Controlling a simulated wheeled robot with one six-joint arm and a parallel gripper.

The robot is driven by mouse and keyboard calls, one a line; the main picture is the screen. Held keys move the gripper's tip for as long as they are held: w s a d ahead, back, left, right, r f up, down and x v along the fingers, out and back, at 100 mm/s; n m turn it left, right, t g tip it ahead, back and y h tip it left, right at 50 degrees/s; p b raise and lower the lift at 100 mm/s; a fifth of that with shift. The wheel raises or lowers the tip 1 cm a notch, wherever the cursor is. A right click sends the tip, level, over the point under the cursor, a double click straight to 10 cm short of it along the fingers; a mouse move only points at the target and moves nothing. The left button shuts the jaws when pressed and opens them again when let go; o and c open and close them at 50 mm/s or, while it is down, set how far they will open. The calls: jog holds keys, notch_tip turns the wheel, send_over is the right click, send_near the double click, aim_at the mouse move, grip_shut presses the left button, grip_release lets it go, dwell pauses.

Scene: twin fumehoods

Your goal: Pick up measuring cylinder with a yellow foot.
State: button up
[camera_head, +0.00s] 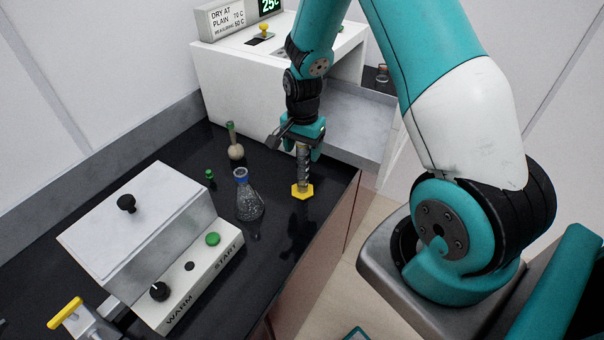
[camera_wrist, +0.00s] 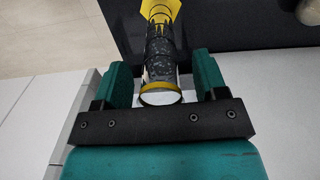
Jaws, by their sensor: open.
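The measuring cylinder (camera_head: 303,170) stands upright on the black bench near its right edge. It has a yellow hexagonal foot (camera_head: 302,191) and dark contents or markings along its clear body. In the wrist view the cylinder (camera_wrist: 161,62) runs from its yellow-rimmed mouth up to the yellow foot (camera_wrist: 160,10). My gripper (camera_head: 302,145) is at the cylinder's upper part. In the wrist view my gripper (camera_wrist: 165,82) is open, with one teal finger on each side of the cylinder's mouth and a visible gap on both sides.
A flask with a blue collar (camera_head: 248,197), a round-bottomed flask with a green neck (camera_head: 235,145) and a small green stopper (camera_head: 210,175) stand left of the cylinder. A white WARM/START device (camera_head: 140,225) is at the front left. A white oven-like unit (camera_head: 235,85) stands behind.

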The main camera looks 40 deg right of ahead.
grip_shut()
jog(key=shift+r, duration=0.15)
